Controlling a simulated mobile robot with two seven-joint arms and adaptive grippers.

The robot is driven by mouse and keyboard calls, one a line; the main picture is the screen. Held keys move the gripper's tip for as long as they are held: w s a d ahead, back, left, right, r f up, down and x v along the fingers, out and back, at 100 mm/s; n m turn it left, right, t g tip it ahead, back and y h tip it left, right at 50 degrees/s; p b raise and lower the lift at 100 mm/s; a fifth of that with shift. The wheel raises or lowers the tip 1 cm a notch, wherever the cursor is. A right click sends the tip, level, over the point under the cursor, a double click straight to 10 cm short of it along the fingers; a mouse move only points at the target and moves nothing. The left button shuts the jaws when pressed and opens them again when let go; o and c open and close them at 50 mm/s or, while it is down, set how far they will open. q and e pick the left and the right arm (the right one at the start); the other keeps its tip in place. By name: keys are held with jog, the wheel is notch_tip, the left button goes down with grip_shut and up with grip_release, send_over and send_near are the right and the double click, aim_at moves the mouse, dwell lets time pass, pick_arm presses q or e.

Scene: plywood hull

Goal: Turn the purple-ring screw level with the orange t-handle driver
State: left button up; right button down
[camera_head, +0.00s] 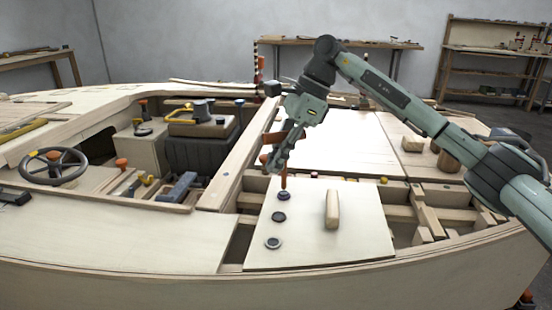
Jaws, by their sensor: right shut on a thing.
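My right gripper (276,158) reaches down over the light plywood panel (310,249) in the middle front. It is shut on the orange t-handle driver (284,178), whose orange-red shaft points straight down below the fingers. Most of the driver's handle is hidden by the fingers. Three dark round screws sit in a row on the panel's left side: a far screw (281,197), a middle screw (280,217) and a near screw (273,243). The driver's tip is at the far screw, and I cannot tell whether it is seated. The ring colours are too small to tell surely. My left gripper is out of view.
Open framed bays lie right of the panel. A steering wheel (54,166) and a blue-grey tool (177,187) lie to the left. The near left deck is clear.

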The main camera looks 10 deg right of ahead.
jog(key=shift+f, duration=0.15)
jog(key=shift+f+b, duration=0.4)
jog(key=shift+f, duration=0.1)
jog(key=shift+r, duration=0.1)
